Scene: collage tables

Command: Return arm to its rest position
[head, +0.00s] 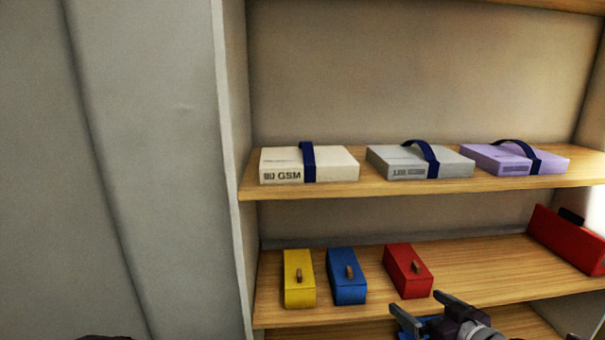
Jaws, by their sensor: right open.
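My right gripper (421,310) is at the bottom edge of the head view, in front of the lower shelf. Its two grey fingers are spread apart, with nothing between them. It is below and just right of a small red box (406,266) with a brown knob, and does not appear to hold it. Most of my right arm is cut off by the frame. My left gripper does not show; a dark shape at the bottom left edge is too cut off to identify.
A yellow box (299,279) and a blue box (346,276) stand on the lower shelf (475,274). A larger red box (567,240) is at its right end. The upper shelf (400,190) holds cream (335,164), grey (385,161) and purple (485,158) strapped packages. A grey wall (150,150) fills the left.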

